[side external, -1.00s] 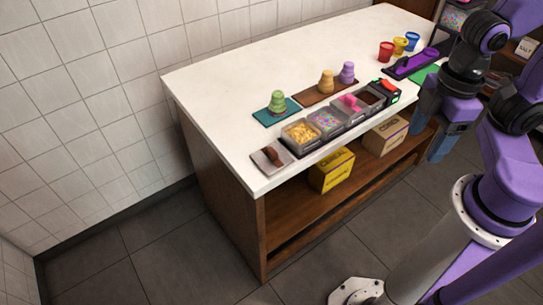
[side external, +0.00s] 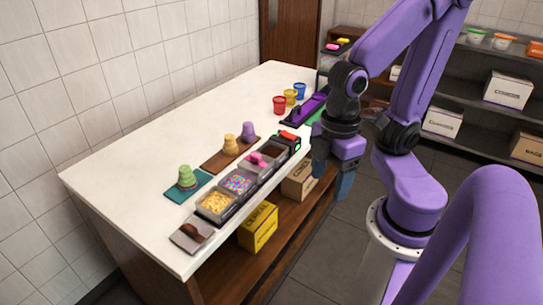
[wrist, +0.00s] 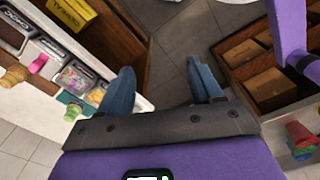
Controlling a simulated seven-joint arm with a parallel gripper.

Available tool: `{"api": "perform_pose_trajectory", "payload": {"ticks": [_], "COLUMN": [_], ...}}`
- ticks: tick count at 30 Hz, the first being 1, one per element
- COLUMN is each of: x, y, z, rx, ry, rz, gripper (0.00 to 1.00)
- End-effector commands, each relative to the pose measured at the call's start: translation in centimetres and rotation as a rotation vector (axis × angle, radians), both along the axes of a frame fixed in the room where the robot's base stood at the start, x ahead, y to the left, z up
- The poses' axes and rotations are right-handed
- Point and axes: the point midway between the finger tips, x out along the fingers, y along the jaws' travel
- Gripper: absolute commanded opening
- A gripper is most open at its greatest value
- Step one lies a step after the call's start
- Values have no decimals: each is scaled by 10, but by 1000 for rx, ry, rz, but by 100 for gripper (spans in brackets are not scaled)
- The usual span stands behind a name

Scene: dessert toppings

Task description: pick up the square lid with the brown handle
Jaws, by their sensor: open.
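The square lid (side external: 205,235) is a flat grey plate with a brown handle (side external: 192,230) on top. It lies on the white counter at its near front corner, beside the bin of yellow topping (side external: 216,203). I cannot make the lid out in the wrist view; my left finger may cover it. My gripper (side external: 332,172) hangs beyond the counter's front edge, to the right of and well away from the lid. Its two blue fingers are spread apart and empty, as the wrist view (wrist: 162,88) also shows.
A row of topping bins (side external: 238,183) runs along the front edge. Behind it stand green (side external: 187,177), tan (side external: 231,145) and purple (side external: 248,131) stacked pieces on mats. Cups (side external: 280,105) stand farther back. Boxes (side external: 258,228) sit on the shelf below. The counter's left part is clear.

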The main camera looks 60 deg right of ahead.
Motion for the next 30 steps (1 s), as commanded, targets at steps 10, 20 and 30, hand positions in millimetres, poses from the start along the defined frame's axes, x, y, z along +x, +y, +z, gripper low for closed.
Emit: {"api": "perform_pose_trajectory", "payload": {"ticks": [10, 20, 30], "x": [0, 21, 108], "y": [0, 16, 78], "z": [0, 4, 11], "rx": [0, -4, -16], "ry": [0, 0, 0], "rz": [0, 31, 184], "gripper": [100, 100, 100]}}
